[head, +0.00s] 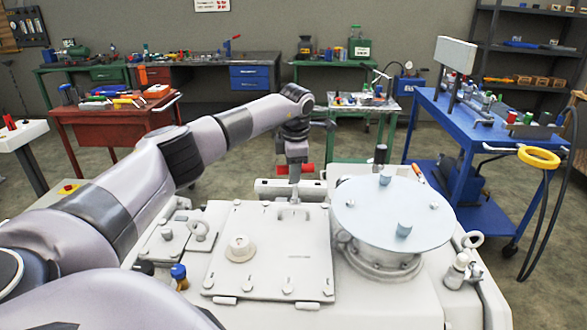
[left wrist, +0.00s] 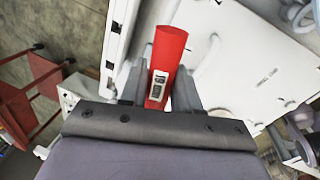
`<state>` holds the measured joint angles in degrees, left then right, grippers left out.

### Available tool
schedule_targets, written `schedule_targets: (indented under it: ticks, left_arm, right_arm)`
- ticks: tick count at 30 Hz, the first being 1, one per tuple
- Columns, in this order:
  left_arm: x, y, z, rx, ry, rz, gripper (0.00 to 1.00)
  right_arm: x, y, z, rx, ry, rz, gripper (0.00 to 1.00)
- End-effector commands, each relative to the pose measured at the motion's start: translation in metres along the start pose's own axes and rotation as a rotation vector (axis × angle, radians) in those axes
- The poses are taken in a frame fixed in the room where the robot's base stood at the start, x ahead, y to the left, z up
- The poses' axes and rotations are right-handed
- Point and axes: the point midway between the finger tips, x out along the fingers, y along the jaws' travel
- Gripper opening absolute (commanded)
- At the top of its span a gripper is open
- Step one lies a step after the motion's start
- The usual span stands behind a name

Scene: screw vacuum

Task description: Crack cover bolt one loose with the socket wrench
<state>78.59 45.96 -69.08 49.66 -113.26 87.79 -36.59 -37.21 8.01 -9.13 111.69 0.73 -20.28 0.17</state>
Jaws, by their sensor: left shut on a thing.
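My left gripper (head: 297,160) is over the far edge of the pale square cover plate (head: 262,268). It is shut on the red handle of the socket wrench (head: 308,168). In the left wrist view the red wrench handle (left wrist: 168,55) sits between the two fingers (left wrist: 160,88). A grey metal part reaches down from the gripper to the plate's far edge. I cannot tell whether the socket is on a bolt there. My right gripper is out of view.
A round pale blue lid (head: 395,213) with upright knobs stands right of the plate. A blue cart (head: 470,140) stands at the right. Behind are a red cabinet (head: 115,125) and workbenches.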

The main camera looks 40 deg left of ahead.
Motion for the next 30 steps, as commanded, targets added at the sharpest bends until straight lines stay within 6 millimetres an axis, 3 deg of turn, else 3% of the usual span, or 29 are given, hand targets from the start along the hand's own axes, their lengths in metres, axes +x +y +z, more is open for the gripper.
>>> schedule_targets:
  ticks: [7,30]
  left_arm:
    - [-0.005,0.001,0.0,-0.038,0.005,0.001,0.0]
    - [-0.048,0.01,0.0,-0.037,0.005,0.001,0.0]
  right_arm:
    - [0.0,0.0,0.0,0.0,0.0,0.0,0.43]
    - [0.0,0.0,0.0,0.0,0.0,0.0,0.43]
